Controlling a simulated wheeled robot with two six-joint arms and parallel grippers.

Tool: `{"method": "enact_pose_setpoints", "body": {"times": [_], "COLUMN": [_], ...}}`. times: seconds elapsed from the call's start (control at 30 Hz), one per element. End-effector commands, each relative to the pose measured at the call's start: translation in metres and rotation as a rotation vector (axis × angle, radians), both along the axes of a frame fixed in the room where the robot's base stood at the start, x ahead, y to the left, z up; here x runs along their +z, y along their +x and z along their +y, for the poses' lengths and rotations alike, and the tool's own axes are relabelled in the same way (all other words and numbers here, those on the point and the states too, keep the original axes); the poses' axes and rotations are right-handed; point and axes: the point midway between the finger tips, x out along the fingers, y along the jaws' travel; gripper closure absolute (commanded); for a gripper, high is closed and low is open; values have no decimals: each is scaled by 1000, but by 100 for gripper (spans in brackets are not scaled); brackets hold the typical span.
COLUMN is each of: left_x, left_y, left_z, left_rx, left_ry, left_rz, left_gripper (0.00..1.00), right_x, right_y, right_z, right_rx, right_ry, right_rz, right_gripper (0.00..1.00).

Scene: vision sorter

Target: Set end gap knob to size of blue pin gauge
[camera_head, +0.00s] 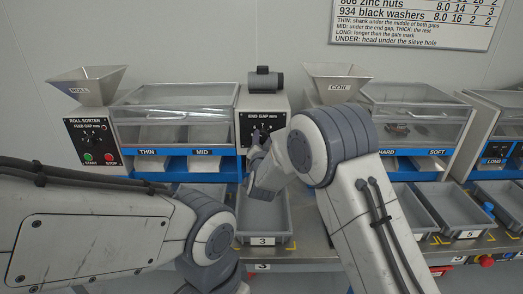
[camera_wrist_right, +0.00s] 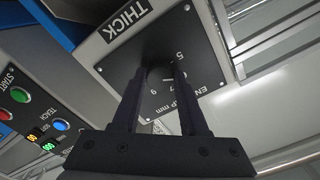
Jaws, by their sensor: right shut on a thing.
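The end gap panel (camera_head: 276,119) is a black plate with a dial scale on a grey box at the back middle. My right gripper (camera_head: 260,139) reaches its dial from the front. In the right wrist view the two dark fingers of my right gripper (camera_wrist_right: 169,74) are shut on the dark end gap knob (camera_wrist_right: 161,71). The fingers hide most of the knob, and its pointer setting cannot be read. Scale numbers 5, 7 and 9 show around it. I cannot make out the blue pin gauge for certain. My left arm ends low in the head view, with its gripper out of sight.
A grey tray marked 3 (camera_head: 263,241) sits below the panel. A small blue object (camera_head: 488,208) lies by the tray marked 5 (camera_head: 466,234); its kind is unclear. The roll sorter box (camera_head: 92,142) stands left, and a clear-covered sorter (camera_head: 415,115) stands right.

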Motion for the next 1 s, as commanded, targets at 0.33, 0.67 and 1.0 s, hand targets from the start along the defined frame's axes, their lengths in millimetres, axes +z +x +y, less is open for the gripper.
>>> {"method": "enact_pose_setpoints", "body": {"times": [0.33,0.67,1.0], "left_x": [-30,-34,-33], "left_y": [0,0,0], "left_z": [0,0,0], "left_rx": [0,0,0], "left_ry": [0,0,0], "left_rz": [0,0,0], "left_gripper": [50,50,50], "right_x": [-2,0,0], "right_y": [0,0,0], "right_z": [1,0,0], "right_rx": [0,0,0], "right_ry": [169,208,207], "right_rz": [0,1,1], "right_gripper": [100,100,34]}}
